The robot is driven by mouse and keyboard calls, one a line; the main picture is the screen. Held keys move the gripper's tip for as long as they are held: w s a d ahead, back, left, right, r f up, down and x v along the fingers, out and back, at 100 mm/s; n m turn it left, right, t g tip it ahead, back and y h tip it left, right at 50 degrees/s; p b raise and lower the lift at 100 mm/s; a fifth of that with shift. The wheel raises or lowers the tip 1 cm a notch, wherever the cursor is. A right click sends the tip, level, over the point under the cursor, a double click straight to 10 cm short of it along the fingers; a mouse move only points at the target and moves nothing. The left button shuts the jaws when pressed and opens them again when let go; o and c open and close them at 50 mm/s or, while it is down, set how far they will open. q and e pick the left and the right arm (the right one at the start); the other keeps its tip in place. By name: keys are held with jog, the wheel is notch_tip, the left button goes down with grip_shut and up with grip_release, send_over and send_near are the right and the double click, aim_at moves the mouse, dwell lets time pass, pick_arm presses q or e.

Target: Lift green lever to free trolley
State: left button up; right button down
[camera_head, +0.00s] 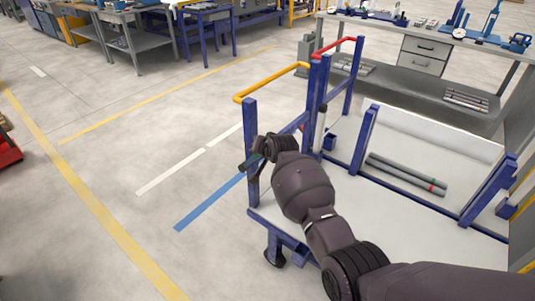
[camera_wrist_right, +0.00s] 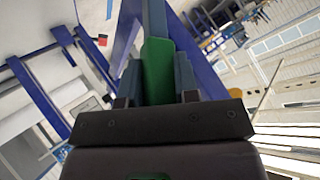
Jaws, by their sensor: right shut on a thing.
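The trolley has blue posts (camera_head: 251,185), a yellow handle bar (camera_head: 272,82), a red handle bar (camera_head: 335,46) and a pale deck. My right arm reaches in from the lower right in the head view, and my right gripper (camera_head: 252,160) is at the trolley's near-left post. In the right wrist view the green lever (camera_wrist_right: 158,72) stands between the two fingers of the right gripper, which is shut on it. The lever is hidden behind the gripper and arm in the head view. My left gripper is in neither view.
Grey pipes (camera_head: 405,174) with green and red bands lie on the trolley. A workbench (camera_head: 420,82) with blue tools stands behind it. Clear floor with yellow, white and blue lines (camera_head: 210,202) lies to the left. More tables stand at the back left.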

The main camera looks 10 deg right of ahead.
jog(key=shift+w+a+r+g+h, duration=0.3)
jog(key=shift+w+a+g+h, duration=0.05)
jog(key=shift+w+a+g, duration=0.15)
jog(key=shift+w+a+r+g+h, duration=0.3)
jog(key=shift+w+a+g+h, duration=0.05)
jog(key=shift+w+a+g, duration=0.1)
jog(key=shift+w+a+r+n, duration=0.1)
jog(key=shift+w+a+n, duration=0.1)
jog(key=shift+n, duration=0.1)
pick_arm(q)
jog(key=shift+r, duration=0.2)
pick_arm(e)
jog(key=shift+g, duration=0.25)
